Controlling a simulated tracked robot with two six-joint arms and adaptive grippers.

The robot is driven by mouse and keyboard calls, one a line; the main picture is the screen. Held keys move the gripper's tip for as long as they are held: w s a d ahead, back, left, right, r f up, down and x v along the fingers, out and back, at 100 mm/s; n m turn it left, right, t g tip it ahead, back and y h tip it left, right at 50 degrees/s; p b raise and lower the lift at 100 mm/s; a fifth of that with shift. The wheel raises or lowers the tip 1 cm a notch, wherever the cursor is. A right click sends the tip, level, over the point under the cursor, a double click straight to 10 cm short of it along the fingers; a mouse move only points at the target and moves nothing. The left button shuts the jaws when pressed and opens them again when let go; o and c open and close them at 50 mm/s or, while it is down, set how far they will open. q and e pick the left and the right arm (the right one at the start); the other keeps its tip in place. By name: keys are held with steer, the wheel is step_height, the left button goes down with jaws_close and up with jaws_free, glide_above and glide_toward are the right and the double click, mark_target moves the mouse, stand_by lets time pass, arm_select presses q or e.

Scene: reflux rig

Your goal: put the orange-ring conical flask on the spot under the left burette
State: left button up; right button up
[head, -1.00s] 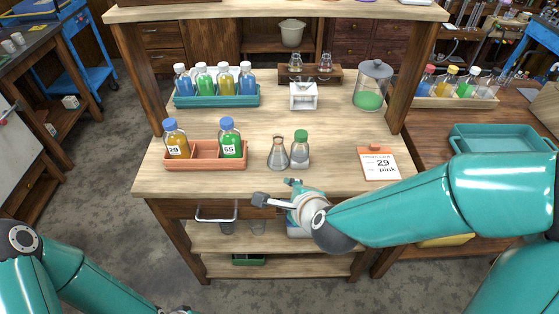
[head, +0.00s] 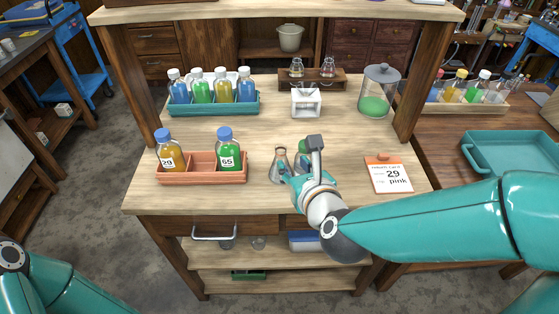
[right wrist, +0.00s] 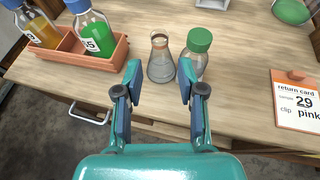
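A clear conical flask (head: 279,166) stands upright near the front of the bench. In the right wrist view the flask (right wrist: 160,62) shows a brownish-orange band at its neck and greyish contents. My right gripper (head: 302,166) is in front of it, and partly covers the green-capped jar beside it. In the right wrist view my right gripper (right wrist: 160,84) is open and empty, its fingers apart on the near side of the flask, which is between their tips in the picture. My left gripper is out of view. No burette or spot under one is seen.
A green-capped jar (right wrist: 196,52) stands close to the flask's right. An orange rack (head: 203,179) with two bottles is to the left. A return card (head: 388,175) lies to the right. Two small flasks sit on a wooden rack (head: 312,84) at the back, behind a white stand (head: 306,103).

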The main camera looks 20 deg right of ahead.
mark_target(282, 152)
steer(key=x, duration=0.5)
steer(key=shift+w+f, duration=0.1)
steer(key=shift+w, duration=0.1)
steer(key=shift+p+x, duration=0.65)
steer(key=shift+x, duration=2.05)
steer(key=shift+s, duration=0.1)
steer(key=shift+c, duration=0.2)
jaws_close()
